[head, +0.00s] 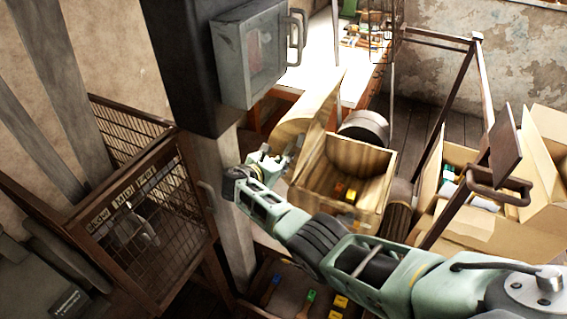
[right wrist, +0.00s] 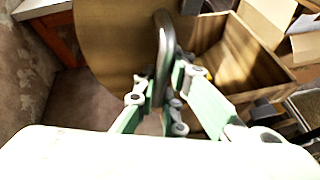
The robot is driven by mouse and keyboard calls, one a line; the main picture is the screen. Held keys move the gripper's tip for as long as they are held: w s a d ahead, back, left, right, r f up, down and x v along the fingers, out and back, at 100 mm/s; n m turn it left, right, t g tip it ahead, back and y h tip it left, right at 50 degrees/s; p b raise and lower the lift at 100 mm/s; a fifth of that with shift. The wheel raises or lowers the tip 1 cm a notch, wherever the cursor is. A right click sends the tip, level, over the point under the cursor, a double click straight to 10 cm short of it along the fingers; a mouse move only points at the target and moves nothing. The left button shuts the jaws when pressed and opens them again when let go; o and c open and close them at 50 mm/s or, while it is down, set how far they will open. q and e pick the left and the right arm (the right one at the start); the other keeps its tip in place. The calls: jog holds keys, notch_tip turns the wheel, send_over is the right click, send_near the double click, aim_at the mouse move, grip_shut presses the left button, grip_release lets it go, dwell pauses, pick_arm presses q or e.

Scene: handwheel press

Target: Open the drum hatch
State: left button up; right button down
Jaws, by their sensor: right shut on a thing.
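The drum hatch (head: 307,112) is a curved wooden panel standing swung away from the opening of a wooden drum box (head: 378,205). The inside of the box shows, with a few small yellow and orange pieces in it. My right gripper (head: 283,158) is at the left of the box, by the hatch. In the right wrist view, my right gripper (right wrist: 157,97) is shut on a dark curved metal handle (right wrist: 164,45) on the face of the hatch (right wrist: 110,45). My left gripper is not in view.
A grey post (head: 234,190) with a wall box (head: 255,55) stands left of my right gripper. A wire cage (head: 145,225) is further left. Cardboard boxes (head: 480,228) and a metal-framed rail (head: 447,110) are at right. A tray (head: 262,270) with coloured-handled items lies below.

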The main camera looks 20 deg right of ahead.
aim_at(303, 123)
jog(key=shift+w+r, duration=0.25)
jog(key=shift+r, duration=0.15)
jog(key=c, duration=1.9)
grip_release()
jog(key=shift+a, duration=0.1)
jog(key=shift+o, duration=0.4)
jog(key=shift+s+f, duration=0.15)
jog(key=shift+f, duration=0.1)
notch_tip(303, 123, up, 10)
jog(key=shift+r, duration=0.1)
